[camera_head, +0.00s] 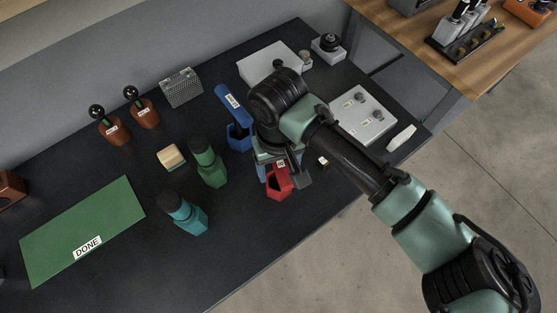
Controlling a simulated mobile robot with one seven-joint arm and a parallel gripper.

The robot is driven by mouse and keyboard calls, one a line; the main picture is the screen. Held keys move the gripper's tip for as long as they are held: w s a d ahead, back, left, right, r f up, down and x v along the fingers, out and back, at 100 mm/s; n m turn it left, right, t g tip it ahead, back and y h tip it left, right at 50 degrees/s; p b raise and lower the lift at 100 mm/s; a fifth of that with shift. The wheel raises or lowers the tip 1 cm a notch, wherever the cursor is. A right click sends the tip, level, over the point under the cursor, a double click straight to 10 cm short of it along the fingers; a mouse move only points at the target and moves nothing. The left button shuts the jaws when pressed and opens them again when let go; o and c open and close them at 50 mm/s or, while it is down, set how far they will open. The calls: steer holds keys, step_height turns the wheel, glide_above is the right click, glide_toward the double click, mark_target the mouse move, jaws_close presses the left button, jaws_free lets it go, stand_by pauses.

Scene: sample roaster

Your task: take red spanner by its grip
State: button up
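The red spanner (279,186) is on the dark bench near its front edge, right of the green and teal pieces.
A blue piece (238,136), a green piece (208,165) and a teal piece (187,215) stand close by on the left. A white panel (366,120) lies at the right. A green mat marked DONE (77,222) lies clear at the left.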

steer(key=shift+c, duration=0.3)
jaws_close()
stand_by(1.1)
